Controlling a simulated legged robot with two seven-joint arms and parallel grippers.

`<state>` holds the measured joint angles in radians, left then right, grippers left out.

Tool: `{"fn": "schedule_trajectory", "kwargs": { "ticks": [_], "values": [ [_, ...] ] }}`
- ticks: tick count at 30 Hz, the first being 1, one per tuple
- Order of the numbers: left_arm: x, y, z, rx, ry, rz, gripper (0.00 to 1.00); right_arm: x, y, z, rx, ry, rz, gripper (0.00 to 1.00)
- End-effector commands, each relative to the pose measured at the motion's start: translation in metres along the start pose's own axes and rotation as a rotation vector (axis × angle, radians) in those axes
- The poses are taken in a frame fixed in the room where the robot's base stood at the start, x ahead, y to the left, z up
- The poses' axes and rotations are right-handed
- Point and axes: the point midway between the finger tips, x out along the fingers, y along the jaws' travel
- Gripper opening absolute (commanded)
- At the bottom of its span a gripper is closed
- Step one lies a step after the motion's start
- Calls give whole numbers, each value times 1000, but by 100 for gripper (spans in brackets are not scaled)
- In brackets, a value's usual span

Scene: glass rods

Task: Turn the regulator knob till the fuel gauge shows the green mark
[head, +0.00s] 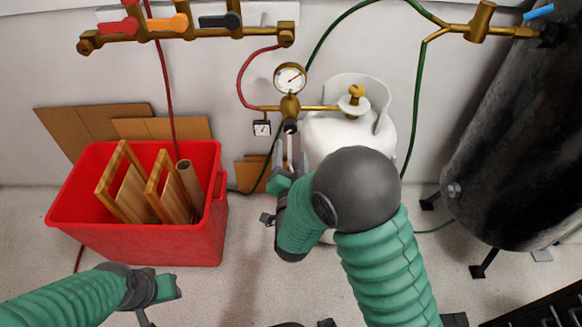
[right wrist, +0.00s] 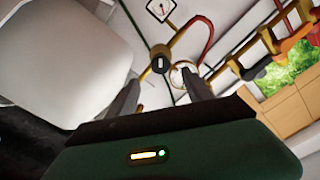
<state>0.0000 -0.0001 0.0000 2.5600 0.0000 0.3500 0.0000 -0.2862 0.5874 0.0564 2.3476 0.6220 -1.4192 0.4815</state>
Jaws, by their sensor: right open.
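The regulator knob (head: 290,126) is a small dark cap below the brass regulator. In the right wrist view the knob (right wrist: 160,64) shows a pale mark and sits between and beyond the fingertips. My right gripper (head: 290,149) is open and empty, just below the knob in the head view; it also shows in the right wrist view (right wrist: 162,80). A round gauge (head: 290,78) stands above the regulator, and a small square gauge (head: 262,128) hangs at its left. No green mark is legible on either. My left gripper (head: 162,288) is low at left, away from the regulator; its jaws are unclear.
A white gas tank (head: 326,128) with a brass valve (head: 355,92) stands right of the regulator. A red bin (head: 150,238) with wooden frames is at left. A big dark tank (head: 515,130) is at right. Hoses and a brass manifold (head: 185,33) run along the wall.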

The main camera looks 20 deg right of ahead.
Motion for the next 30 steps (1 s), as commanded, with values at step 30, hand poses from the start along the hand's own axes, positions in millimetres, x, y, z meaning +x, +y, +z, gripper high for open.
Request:
{"fn": "schedule_trajectory", "kwargs": {
  "ticks": [30],
  "values": [
    [-16, 0, -4, 0, 0, 0, 36, -63, 10, 18, -32, -157, 49, 59]
  ]
}}
